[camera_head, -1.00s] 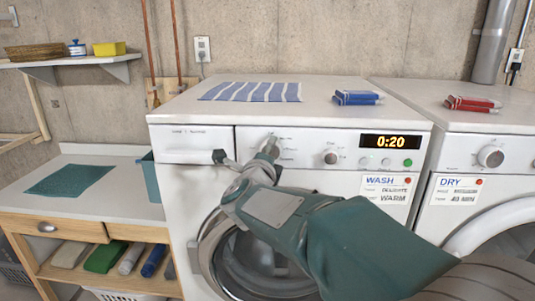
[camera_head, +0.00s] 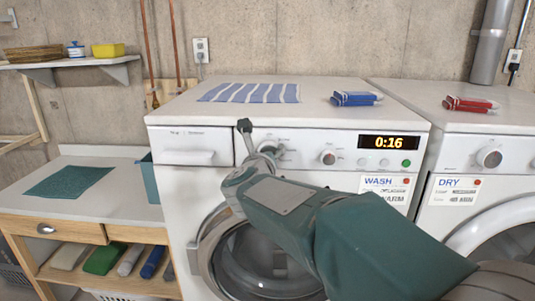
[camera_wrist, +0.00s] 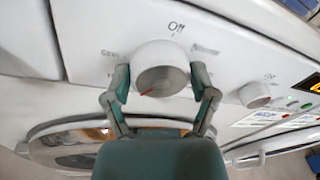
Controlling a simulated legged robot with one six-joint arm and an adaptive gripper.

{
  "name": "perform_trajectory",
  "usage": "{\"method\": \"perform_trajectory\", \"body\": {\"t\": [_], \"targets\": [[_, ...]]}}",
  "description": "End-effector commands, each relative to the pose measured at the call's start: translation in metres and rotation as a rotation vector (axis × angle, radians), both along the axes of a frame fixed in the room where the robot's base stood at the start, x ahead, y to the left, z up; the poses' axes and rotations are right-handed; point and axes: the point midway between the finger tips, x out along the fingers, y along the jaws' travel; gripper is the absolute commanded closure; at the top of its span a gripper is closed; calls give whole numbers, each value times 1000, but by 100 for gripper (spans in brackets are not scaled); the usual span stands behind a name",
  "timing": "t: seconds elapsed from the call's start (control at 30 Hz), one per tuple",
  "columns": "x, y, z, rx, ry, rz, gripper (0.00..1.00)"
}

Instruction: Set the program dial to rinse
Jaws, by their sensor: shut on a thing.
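The program dial (camera_wrist: 162,72) is a round white knob with a grey face on the washer's front panel. In the wrist view its red mark points to the lower left, and the label "Off" stands above it. The other labels around it are too blurred to read. My gripper (camera_wrist: 162,92) is shut on the dial, with one green finger on each side. In the head view my gripper (camera_head: 262,142) is at the dial, which it mostly hides. The washer (camera_head: 180,185) shows 0:16 on its display (camera_head: 388,142).
A smaller knob (camera_head: 328,158) sits right of the dial, with buttons and a WASH card (camera_head: 384,186) near it. A striped cloth (camera_head: 250,93) and blue clips (camera_head: 355,98) lie on the washer top. The dryer (camera_head: 475,125) stands at the right.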

Motion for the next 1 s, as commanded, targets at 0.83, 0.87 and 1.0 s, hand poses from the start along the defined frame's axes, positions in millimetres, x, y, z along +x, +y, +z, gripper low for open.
{"method": "perform_trajectory", "body": {"t": [0.83, 0.87, 1.0], "targets": [[0, 2, -7, 199, 8, 5, 74], [0, 2, -7, 199, 8, 5, 74], [0, 2, -7, 198, 8, 5, 0]]}}
